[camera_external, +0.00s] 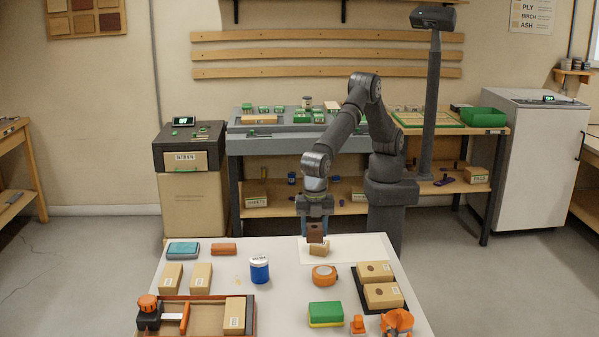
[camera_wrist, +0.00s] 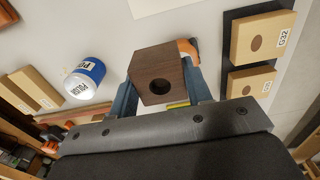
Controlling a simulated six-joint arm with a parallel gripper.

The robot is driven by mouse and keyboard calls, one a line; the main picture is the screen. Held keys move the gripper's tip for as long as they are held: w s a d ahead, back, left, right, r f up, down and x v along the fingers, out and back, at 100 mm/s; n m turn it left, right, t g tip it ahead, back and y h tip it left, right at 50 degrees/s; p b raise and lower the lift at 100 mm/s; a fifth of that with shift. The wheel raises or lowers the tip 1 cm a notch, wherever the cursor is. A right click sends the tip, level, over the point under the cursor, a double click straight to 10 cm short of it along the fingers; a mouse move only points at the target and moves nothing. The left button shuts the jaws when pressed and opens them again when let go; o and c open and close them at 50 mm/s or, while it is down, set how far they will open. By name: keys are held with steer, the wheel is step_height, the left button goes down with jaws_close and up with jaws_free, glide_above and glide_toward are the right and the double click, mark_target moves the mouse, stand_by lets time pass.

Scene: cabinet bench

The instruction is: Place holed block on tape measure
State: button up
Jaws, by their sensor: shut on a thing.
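The holed block (camera_external: 315,233) is dark brown wood with a round hole in one face. My gripper (camera_external: 316,213) is shut on it and holds it above the back part of the table. In the wrist view the holed block (camera_wrist: 158,68) sits between the two blue-grey fingers, its hole facing the camera. The tape measure (camera_external: 324,274) is orange with a pale round face and lies on the table, nearer the front than the held block. In the wrist view, only an orange part of it (camera_wrist: 188,46) shows behind the block.
A green-and-yellow sponge (camera_external: 325,315) lies in front.

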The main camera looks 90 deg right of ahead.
glide_above(325, 270)
step_height(325, 270, down, 4)
steer(key=shift+a+r, duration=0.1)
steer(key=shift+f, duration=1.95)
steer(key=shift+f, duration=0.15)
steer(key=o, duration=1)
step_height(325, 270, up, 12)
